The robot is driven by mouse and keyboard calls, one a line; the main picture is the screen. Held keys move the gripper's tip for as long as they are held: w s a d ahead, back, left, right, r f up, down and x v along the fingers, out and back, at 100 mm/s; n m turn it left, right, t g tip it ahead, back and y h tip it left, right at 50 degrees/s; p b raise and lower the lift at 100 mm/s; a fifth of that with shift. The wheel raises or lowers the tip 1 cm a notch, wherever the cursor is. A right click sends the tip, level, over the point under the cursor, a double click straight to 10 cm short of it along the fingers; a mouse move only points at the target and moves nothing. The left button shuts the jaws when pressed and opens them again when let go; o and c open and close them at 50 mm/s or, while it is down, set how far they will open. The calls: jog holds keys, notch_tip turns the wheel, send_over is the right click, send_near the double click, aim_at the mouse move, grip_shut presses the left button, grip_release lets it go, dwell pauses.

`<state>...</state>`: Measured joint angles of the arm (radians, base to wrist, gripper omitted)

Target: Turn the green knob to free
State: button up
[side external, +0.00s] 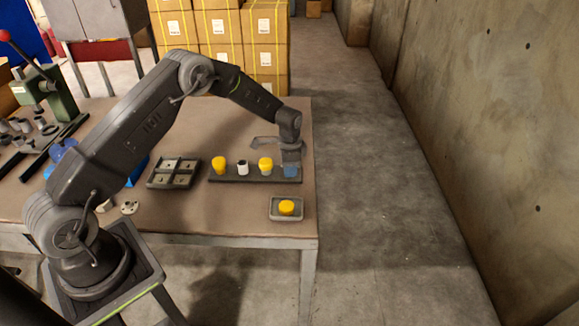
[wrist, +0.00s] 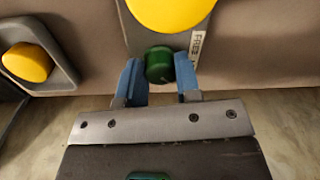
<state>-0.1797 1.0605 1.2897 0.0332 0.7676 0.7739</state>
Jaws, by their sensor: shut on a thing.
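The green knob (wrist: 159,65) shows in the wrist view between the two blue fingers of my gripper (wrist: 160,78). The fingers are shut on the knob from both sides. A label reading FREE (wrist: 196,45) is on the grey panel just right of the knob. In the side view my gripper (side external: 291,171) is at the right end of the dark strip (side external: 230,176) on the table, and the knob is hidden there. Whether the knob points at the label cannot be told.
A large yellow cap (wrist: 170,10) is just beyond the knob. A yellow button (side external: 287,207) on a grey box stands near the table's front right corner. Yellow (side external: 219,164) and white (side external: 242,167) pieces stand along the strip. A sectioned tray (side external: 174,172) lies left of it.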

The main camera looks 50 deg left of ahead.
jog(key=n, duration=0.8)
jog(key=shift+n, duration=0.4)
jog(key=n, duration=0.4)
jog(key=shift+d, duration=0.1)
jog(key=shift+w+n+g, duration=0.1)
jog(key=shift+n+g, duration=0.2)
jog(key=shift+n, duration=2.2)
jog(key=o, duration=0.9)
notch_tip(320, 180, up, 14)
jog(key=shift+w+d+f, duration=0.1)
jog(key=shift+w+d, duration=0.05)
